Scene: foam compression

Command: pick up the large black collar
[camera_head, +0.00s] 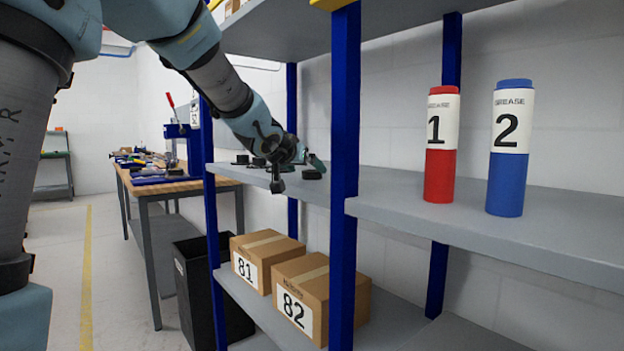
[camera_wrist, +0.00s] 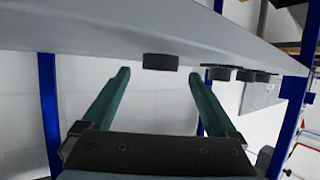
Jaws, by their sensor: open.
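A black collar (camera_head: 311,174) sits on the grey shelf (camera_head: 400,205), the rightmost of several black pieces there. In the wrist view, which looks upside down, this collar (camera_wrist: 160,61) looks the widest of the rings and lies between the lines of my two fingers, just past their tips. My gripper (camera_wrist: 160,80) is open and empty, with green fingers apart on either side. In the head view my gripper (camera_head: 312,160) is over the shelf close to this collar, partly hidden by my wrist. I see no contact with the collar.
Smaller black pieces (camera_head: 241,159) stand left on the shelf, also in the wrist view (camera_wrist: 245,75). A blue post (camera_head: 344,130) rises right of the collar. Red (camera_head: 440,175) and blue (camera_head: 508,180) grease tubes stand further right. Boxes (camera_head: 318,300) sit below.

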